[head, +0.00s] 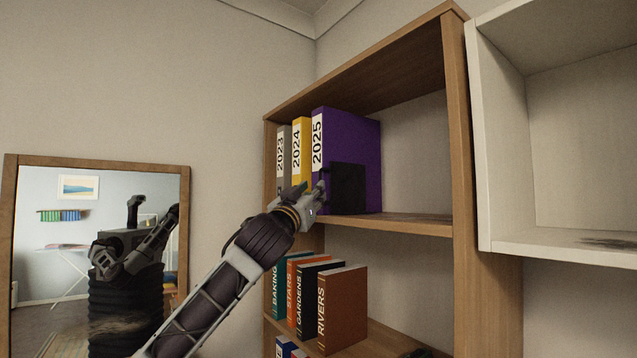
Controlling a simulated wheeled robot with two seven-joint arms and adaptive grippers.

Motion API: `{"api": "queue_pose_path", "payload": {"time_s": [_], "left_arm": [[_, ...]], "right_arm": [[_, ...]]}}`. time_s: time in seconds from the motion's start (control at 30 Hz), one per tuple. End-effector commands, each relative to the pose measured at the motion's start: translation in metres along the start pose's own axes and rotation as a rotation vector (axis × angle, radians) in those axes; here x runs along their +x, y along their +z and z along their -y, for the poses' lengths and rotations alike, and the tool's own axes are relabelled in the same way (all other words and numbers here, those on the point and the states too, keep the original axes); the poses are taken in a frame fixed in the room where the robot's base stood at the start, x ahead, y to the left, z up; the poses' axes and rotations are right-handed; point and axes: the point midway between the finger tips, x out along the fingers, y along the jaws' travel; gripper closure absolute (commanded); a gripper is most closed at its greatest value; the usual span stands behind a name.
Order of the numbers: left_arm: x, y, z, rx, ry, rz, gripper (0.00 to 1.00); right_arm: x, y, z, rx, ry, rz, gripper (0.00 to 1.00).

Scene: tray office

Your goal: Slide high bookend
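A black bookend (348,188) stands upright on the high shelf (405,224) of the wooden bookcase. It is against the right side of the purple 2025 binder (352,135). The yellow 2024 binder (302,128) and the grey 2023 binder (282,150) stand to its left. My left gripper (317,192) is at the shelf's front edge, in front of the lower binder spines and just left of the bookend. I cannot tell whether it touches anything, or how far its fingers are apart. My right gripper is not directly in view.
The high shelf is clear right of the bookend. The lower shelf holds several books, with the brown RIVERS book (343,308) rightmost. A white wall cabinet (490,140) adjoins the bookcase's right side. A framed mirror (185,225) at left reflects my body.

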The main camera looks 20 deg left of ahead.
Motion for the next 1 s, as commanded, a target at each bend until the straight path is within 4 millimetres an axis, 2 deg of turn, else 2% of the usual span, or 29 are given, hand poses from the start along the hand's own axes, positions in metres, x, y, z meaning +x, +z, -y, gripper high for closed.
{"api": "queue_pose_path", "payload": {"time_s": [0.2, 0.5, 1.0], "left_arm": [[0.024, -0.002, 0.001, 0.0, -0.002, 0.001, 0.7], [0.05, -0.002, 0.0, 0.001, 0.0, 0.0, 0.7], [0.056, 0.0, 0.0, 0.001, -0.001, 0.0, 0.7]], "right_arm": [[-0.012, -0.001, -0.002, -0.001, 0.002, 0.001, 0.6], [-0.021, -0.001, -0.004, -0.002, 0.004, 0.002, 0.6], [-0.023, -0.001, -0.004, -0.002, 0.004, 0.002, 0.6]]}}
